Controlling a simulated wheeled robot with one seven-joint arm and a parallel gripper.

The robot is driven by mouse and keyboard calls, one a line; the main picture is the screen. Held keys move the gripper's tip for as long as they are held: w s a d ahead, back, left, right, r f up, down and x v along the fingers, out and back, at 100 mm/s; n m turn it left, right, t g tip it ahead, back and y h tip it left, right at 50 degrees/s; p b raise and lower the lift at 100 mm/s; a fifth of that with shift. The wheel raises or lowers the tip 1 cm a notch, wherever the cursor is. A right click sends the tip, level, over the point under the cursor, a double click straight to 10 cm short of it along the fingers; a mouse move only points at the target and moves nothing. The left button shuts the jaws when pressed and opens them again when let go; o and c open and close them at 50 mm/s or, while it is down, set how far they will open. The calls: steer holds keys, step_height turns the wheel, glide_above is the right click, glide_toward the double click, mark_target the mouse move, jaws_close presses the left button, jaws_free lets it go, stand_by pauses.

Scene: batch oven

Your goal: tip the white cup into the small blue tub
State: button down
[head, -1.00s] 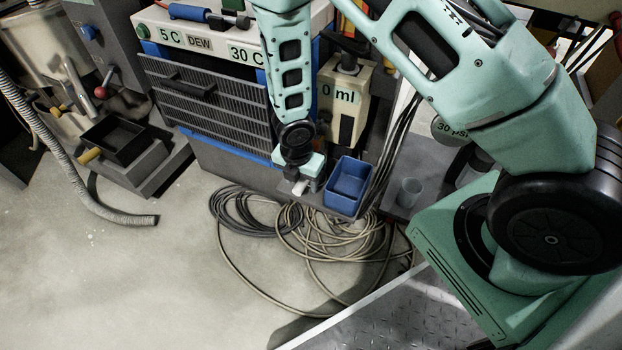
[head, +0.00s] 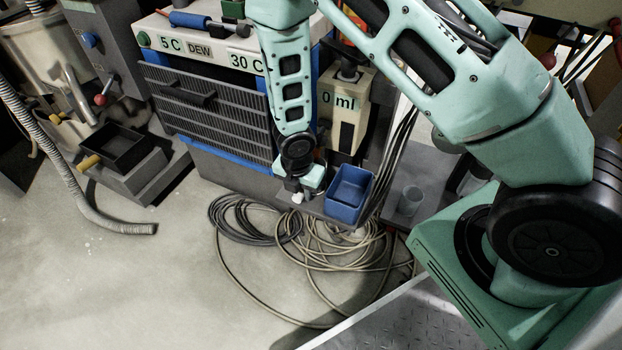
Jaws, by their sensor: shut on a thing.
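The small blue tub (head: 346,213) stands open at the top on the front ledge, below the dispenser marked "0 ml". My gripper (head: 302,191) is just left of the tub, low at the front of the machine. It is shut on the white cup (head: 297,198). Only a small white part of the cup shows under the gripper, so its tilt and contents cannot be told. The cup is beside the tub, not over it. The inside of the tub looks blue and empty from here.
A translucent beaker (head: 410,200) stands right of the tub. Black cables (head: 393,150) hang between them. Coiled hoses (head: 325,245) lie on the floor below. A black tray (head: 112,148) is at the left. The open floor at lower left is clear.

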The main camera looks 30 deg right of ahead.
steer(key=shift+r+p, duration=2.2)
steer(key=shift+r, duration=0.2)
steer(key=shift+a, duration=0.1)
